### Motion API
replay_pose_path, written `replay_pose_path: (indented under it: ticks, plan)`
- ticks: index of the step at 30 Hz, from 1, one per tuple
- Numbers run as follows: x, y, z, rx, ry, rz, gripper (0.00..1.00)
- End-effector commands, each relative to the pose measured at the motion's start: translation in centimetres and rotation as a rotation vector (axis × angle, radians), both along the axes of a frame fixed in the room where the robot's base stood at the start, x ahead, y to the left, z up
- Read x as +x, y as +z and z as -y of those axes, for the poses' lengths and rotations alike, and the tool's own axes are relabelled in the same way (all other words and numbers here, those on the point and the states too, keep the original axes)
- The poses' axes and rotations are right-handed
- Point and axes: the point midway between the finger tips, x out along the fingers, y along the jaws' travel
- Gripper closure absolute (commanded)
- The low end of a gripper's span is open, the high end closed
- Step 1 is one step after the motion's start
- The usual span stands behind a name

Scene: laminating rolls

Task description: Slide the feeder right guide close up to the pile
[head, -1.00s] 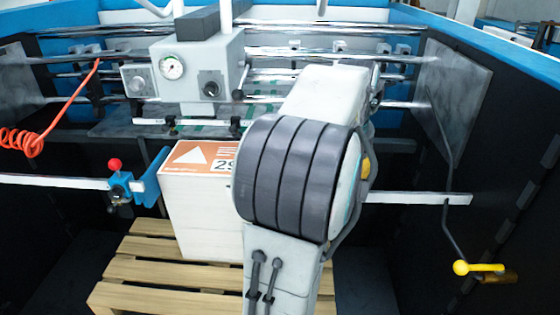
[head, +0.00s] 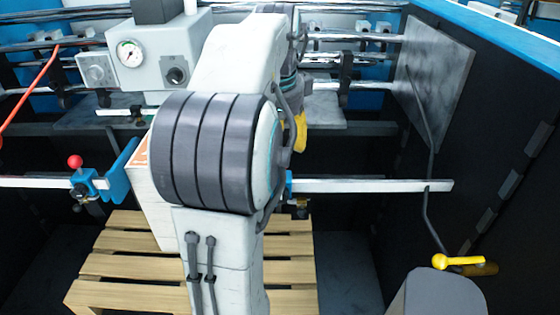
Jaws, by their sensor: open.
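The pile (head: 160,205) is a white stack with an orange-printed top, standing on the pallet; my arm covers most of it. The left guide (head: 118,182), blue with a red knob, stands at the pile's left side. Of the right guide (head: 289,183) only a small blue edge shows on the rail, just right of my arm's big joint. Its gap to the pile is hidden. My gripper (head: 300,132) is mostly hidden behind my arm; a yellow part shows above the right guide, apart from it in the picture. It is open, with nothing visible in it.
The white rail (head: 375,187) runs right from the guide. A wooden pallet (head: 110,265) lies below. A grey box with a gauge (head: 131,54) stands above the pile. A dark side wall (head: 500,150) and a yellow-handled lever (head: 458,261) bound the right.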

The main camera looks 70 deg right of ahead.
Motion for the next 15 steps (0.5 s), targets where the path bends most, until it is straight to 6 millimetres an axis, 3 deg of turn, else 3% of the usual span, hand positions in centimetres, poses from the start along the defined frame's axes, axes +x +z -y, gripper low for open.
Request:
replay_pose_path:
  ticks: [7, 15]
  plan:
    - [-0.08, -0.12, -0.44, 0.026, -0.183, 0.034, 0.44]
    - [-0.04, -0.94, -0.20, 0.029, -0.225, 0.041, 0.44]
